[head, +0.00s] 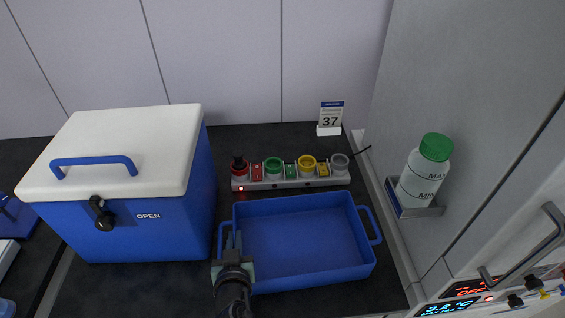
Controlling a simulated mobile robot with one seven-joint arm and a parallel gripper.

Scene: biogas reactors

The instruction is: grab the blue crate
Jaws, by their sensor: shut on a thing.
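The blue crate (310,274) is a shallow, empty open tray on the dark worktop, in the lower middle of the head view. It has a loop handle on its right end and one on its left end. My gripper (231,246) is at the crate's left end, shut on the crate at its left handle. The gripper and wrist hide part of that handle and the near left corner. Whether the crate is lifted off the worktop, I cannot tell.
A blue cooler with a white lid (118,160) stands close to the left. A green-capped bottle (424,172) sits in a wall holder at right, above a panel with displays (470,288).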

